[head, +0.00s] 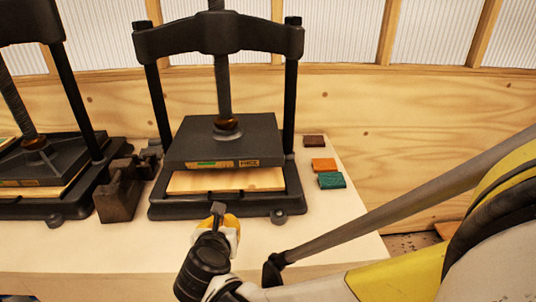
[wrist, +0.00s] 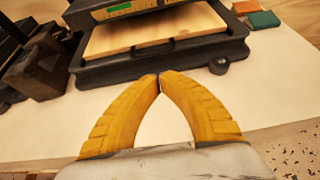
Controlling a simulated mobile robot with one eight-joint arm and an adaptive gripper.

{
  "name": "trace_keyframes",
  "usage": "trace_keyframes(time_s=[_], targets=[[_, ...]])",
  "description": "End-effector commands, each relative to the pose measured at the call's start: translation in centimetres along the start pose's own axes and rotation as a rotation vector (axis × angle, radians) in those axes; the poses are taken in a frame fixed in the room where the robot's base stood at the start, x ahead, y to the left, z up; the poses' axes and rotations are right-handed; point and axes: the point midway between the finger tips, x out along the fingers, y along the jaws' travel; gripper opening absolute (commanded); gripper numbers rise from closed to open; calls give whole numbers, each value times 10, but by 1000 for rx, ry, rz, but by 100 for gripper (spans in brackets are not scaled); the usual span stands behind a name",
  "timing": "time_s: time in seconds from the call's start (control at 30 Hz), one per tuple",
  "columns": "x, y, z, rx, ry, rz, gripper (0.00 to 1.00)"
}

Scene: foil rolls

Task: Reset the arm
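My gripper (wrist: 159,78) shows large in the wrist view. Its two yellow fingers meet at the tips, with only table surface showing in the gap between them, so it is shut and empty. In the head view my gripper (head: 217,209) is at the front edge of a black screw press, over the white table (head: 130,255). The press (head: 225,140) stands upright with a wooden board (head: 228,181) under its dark plate. In the wrist view the board (wrist: 155,30) lies just beyond my fingertips. I cannot tell whether the fingertips touch the press base.
Three small blocks, dark brown (head: 314,141), orange (head: 323,165) and green (head: 331,181), lie right of the press. A dark metal block (head: 119,195) stands left of it, beside a second press (head: 40,160). A wooden wall is behind. The table's front strip is clear.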

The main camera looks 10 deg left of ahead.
Motion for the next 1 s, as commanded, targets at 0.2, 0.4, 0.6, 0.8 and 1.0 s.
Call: trace_keyframes(time_s=[0.2, 0.4, 0.6, 0.8, 1.0], targets=[[-2, -24, 23, 139, 2, -17, 0], [-24, -148, 32, 836, 88, -186, 0], [-85, -269, 11, 1748, 68, -423, 0], [-155, -333, -29, 2606, -85, -632, 0], [-190, -350, -54, -3009, 223, 710, 0]])
